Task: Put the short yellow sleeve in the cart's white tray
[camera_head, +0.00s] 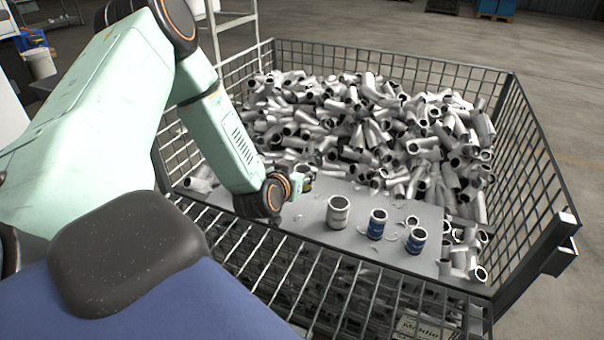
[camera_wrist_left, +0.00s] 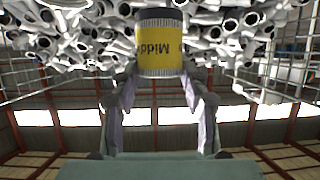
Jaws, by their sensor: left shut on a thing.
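The yellow sleeve (camera_wrist_left: 160,60), with a dark end band and black lettering, sits between the fingers of my left gripper (camera_wrist_left: 158,78) in the left wrist view. The gripper is shut on it. In the head view my left gripper (camera_head: 297,185) is over the grey board at the near side of the mesh crate, and the sleeve is mostly hidden by the wrist. I cannot make out the cart's white tray in either view. My right gripper is not in view.
The mesh crate (camera_head: 537,170) holds a heap of grey pipe pieces (camera_head: 350,115). On its grey board (camera_head: 300,215) stand a pale-banded sleeve (camera_head: 338,212) and two blue-banded sleeves (camera_head: 376,224) (camera_head: 416,240). A white bucket (camera_head: 40,64) stands far left.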

